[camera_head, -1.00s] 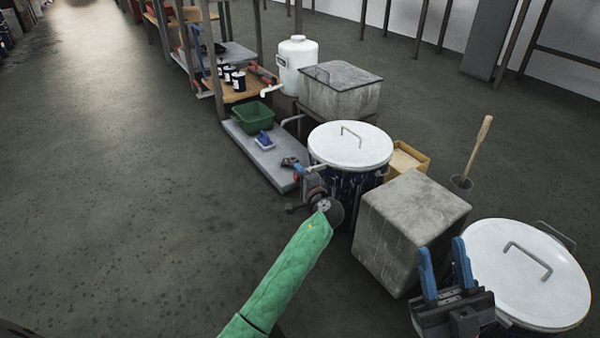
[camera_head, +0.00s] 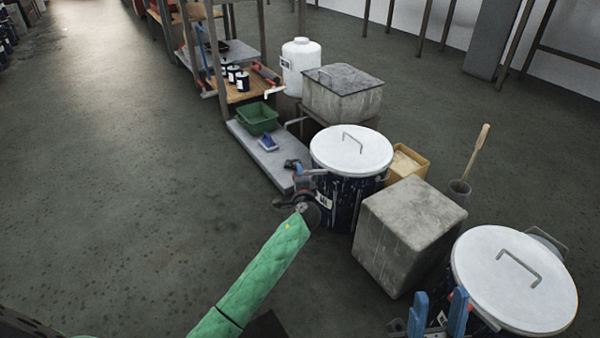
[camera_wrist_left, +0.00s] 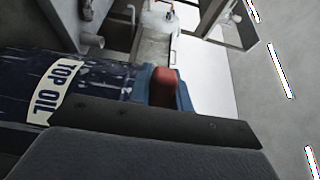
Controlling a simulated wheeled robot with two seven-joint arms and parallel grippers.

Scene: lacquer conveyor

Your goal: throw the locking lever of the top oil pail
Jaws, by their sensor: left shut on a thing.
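The top oil pail (camera_head: 345,196) is dark blue with a white lid (camera_head: 351,150) and stands mid-view in the head view. In the left wrist view its body (camera_wrist_left: 105,75) carries a "TOP OIL" label. My left gripper (camera_head: 303,178) is at the pail's left side, near the rim. It is shut on the locking lever, whose red end (camera_wrist_left: 163,88) shows beside a blue finger in the left wrist view. The rest of the lever is hidden. My right gripper (camera_head: 438,314) is at the bottom of the head view, fingers apart and empty, before a second white-lidded pail (camera_head: 515,280).
A grey block (camera_head: 410,235) stands between the two pails. Behind the top oil pail are a yellowish box (camera_head: 418,158) and a grey lidded tank (camera_head: 343,92). A low platform (camera_head: 265,155) with a green bin (camera_head: 257,118) lies left. Floor at left is clear.

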